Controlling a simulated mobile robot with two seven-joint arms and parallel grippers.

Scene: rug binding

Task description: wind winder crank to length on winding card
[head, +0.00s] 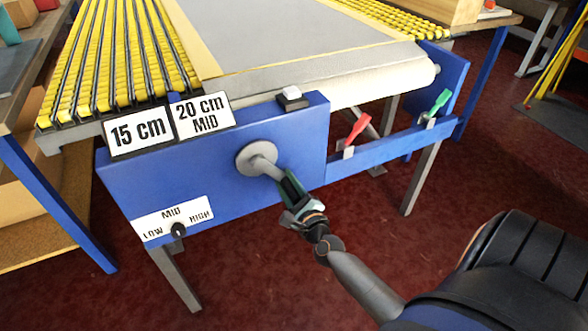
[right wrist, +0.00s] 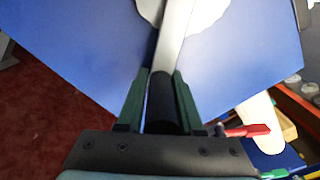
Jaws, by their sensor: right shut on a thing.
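The winder crank has a round grey hub (head: 250,160) on the front of the blue machine panel (head: 215,150), with a short bent arm pointing down and right. In the right wrist view, its pale arm (right wrist: 175,35) leads to a dark handle (right wrist: 160,103). My right gripper (head: 287,182) is shut on that handle, with its green fingers on either side; it also shows in the right wrist view (right wrist: 160,90). Two white cards stand on the panel's top left: "15 cm" (head: 138,131) and "20 cm MID" (head: 203,114). My left gripper is not in view.
A black knob (head: 178,230) sits on a LOW/MID/HIGH plate (head: 158,219); its exact setting is unclear. A white switch (head: 292,94) is on the panel top. Red (head: 358,127) and green (head: 440,99) levers stand right. A pale roll (head: 385,82) lies behind. Red floor is open in front.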

